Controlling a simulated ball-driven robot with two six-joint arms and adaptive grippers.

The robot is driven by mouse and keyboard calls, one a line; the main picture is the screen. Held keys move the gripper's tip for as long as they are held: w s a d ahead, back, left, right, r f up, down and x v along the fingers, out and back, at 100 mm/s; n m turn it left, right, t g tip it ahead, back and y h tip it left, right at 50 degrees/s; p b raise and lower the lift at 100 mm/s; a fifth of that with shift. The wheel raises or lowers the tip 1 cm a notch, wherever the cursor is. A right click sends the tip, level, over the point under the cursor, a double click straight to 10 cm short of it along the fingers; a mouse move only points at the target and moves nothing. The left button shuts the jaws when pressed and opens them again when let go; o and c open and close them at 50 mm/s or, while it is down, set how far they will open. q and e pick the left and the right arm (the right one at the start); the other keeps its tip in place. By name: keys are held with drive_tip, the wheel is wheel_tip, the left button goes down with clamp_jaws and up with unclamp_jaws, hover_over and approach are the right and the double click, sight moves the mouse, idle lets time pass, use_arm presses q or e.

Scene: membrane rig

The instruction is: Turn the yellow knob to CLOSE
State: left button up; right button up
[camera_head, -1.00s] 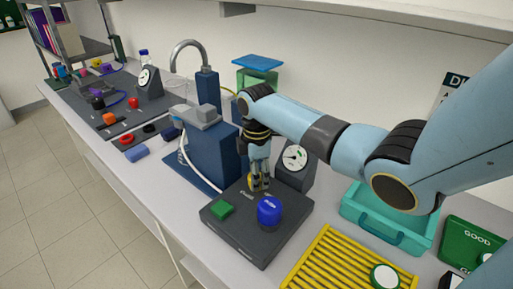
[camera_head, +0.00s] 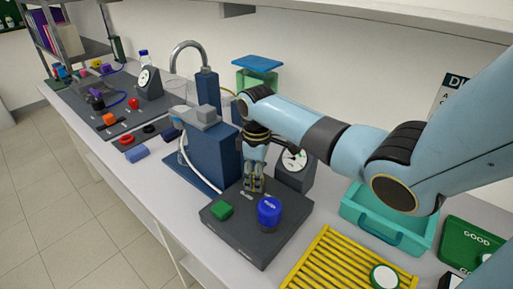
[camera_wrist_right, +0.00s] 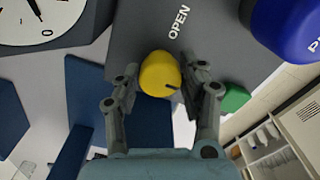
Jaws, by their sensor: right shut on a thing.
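The yellow knob (camera_wrist_right: 159,75) stands on the dark grey control box (camera_head: 253,243). In the right wrist view it sits between the two fingers of my right gripper (camera_wrist_right: 163,92), which is shut on it. A dark mark shows on the knob's edge, at its lower right in that view. The word OPEN is printed on the box beside the knob; no CLOSE label is readable. In the head view my right gripper (camera_head: 254,188) points down at the back of the box and hides most of the knob. My left gripper is not in view.
A blue knob (camera_head: 269,211) and a green button (camera_head: 221,210) are close by on the same box. A dial gauge (camera_head: 296,168) and a blue unit (camera_head: 211,155) stand behind it. A yellow rack (camera_head: 335,262) and a teal tray (camera_head: 421,243) lie to the right.

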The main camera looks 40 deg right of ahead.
idle(0.3)
drive_tip(key=o, duration=1.2)
drive_tip(key=shift+c, duration=0.2)
drive_tip(key=shift+r, duration=0.1)
wheel_tip(320, 180, up, 12)
